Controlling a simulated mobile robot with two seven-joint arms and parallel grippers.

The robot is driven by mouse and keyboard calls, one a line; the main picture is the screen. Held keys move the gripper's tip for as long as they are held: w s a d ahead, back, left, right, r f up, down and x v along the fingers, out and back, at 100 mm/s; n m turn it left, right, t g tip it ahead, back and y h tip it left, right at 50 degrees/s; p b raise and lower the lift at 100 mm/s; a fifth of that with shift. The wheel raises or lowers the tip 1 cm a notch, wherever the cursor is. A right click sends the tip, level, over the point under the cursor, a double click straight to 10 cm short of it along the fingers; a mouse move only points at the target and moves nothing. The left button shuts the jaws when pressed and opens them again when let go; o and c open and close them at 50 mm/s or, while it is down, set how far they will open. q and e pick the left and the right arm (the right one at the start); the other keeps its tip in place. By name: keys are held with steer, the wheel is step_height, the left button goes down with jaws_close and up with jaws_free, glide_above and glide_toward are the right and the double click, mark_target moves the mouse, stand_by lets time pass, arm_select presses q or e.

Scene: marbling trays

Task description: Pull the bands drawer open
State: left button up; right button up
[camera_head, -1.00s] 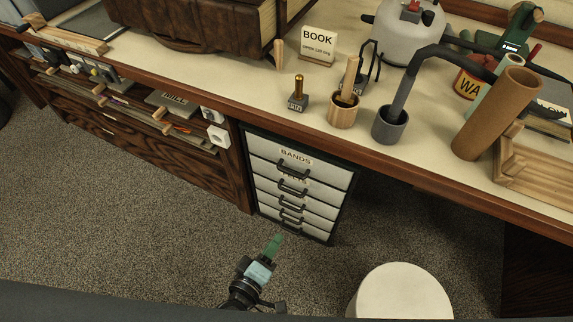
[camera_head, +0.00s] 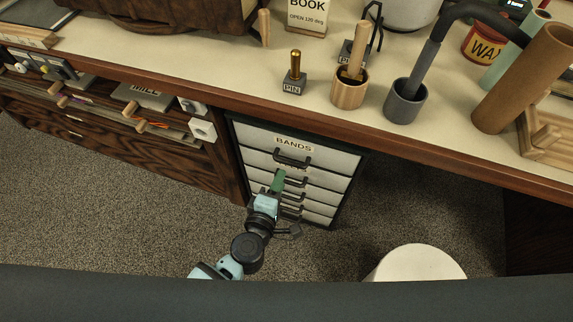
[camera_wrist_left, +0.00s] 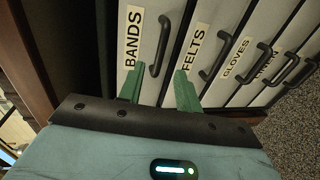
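The bands drawer (camera_head: 318,153) is the top drawer of a small cabinet under the bench, with a white front, a BANDS label and a dark bar handle (camera_head: 292,161). It looks shut. In the left wrist view the bands drawer (camera_wrist_left: 143,22) and its handle (camera_wrist_left: 160,45) show ahead of my gripper. My left gripper (camera_head: 278,178) is just below the handle in the head view. In the left wrist view its two green fingers (camera_wrist_left: 156,88) are apart, with the handle's lower end ahead of the gap and nothing visibly held. My right gripper is not in view.
Lower drawers with similar handles include the felts drawer (camera_wrist_left: 203,40) and gloves drawer (camera_wrist_left: 238,55). The bench top (camera_head: 225,75) overhangs the cabinet and carries a pin holder (camera_head: 294,82) and cups. A white round stool (camera_head: 420,262) stands at the lower right.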

mark_target(288, 164)
arm_select(q)
steer(key=b+x, duration=0.2)
steer(key=x, duration=0.4)
steer(key=shift+w+d, duration=0.1)
steer(key=shift+w, duration=0.15)
steer(key=c, duration=0.7)
jaws_close()
